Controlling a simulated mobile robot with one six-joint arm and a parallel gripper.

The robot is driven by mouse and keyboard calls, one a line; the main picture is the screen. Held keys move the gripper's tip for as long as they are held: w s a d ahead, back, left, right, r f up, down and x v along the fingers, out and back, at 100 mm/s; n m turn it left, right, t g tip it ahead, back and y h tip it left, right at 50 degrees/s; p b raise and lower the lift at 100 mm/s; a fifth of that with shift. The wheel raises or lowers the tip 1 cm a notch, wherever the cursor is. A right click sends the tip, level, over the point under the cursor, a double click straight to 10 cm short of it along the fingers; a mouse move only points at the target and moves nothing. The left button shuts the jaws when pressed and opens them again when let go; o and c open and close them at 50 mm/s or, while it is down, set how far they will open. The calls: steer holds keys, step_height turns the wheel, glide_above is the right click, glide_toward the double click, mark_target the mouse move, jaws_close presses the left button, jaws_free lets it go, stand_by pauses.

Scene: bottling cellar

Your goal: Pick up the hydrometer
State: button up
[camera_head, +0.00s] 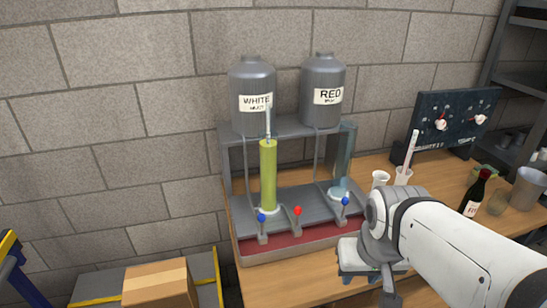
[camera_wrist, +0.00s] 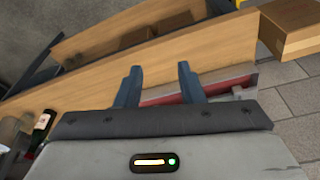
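A thin pale stem that looks like the hydrometer (camera_head: 268,122) stands upright out of the tall cylinder of green-yellow liquid (camera_head: 268,175) on the grey filling stand. Its lower part is hidden in the liquid. Another slim white stick with reddish marks (camera_head: 413,147) leans in a clear cup (camera_head: 403,176) farther right; I cannot tell what it is. My gripper (camera_head: 367,281) is low in front of the stand, to the right of the cylinder and apart from it. In the wrist view its two dark blue fingers (camera_wrist: 160,70) are spread with nothing between them.
Two grey tanks labelled WHITE (camera_head: 252,88) and RED (camera_head: 323,90) stand on the stand (camera_head: 232,134). An empty clear cylinder (camera_head: 345,160) stands at its right. A dark bottle (camera_head: 475,192) and a grey bucket (camera_head: 528,188) are on the wooden table's (camera_head: 270,284) right side.

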steer(key=w+r+n+t+p, duration=0.1)
steer(key=w+r+t+p, duration=0.3)
steer(key=w, duration=0.8)
steer(key=n+t+y+p, duration=0.2)
steer(key=n+t+y, duration=0.3)
steer(key=t+y, duration=0.4)
glide_toward(269, 117)
steer(key=x, duration=0.4)
steer(key=shift+w+a+f, duration=0.15)
steer(key=shift+w+a, duration=0.1)
steer(key=shift+a, duration=0.1)
steer(key=p+x, duration=0.2)
steer(key=x, duration=0.5)
steer(key=shift+w+p, duration=0.3)
steer(key=shift+p, duration=0.05)
jaws_close()
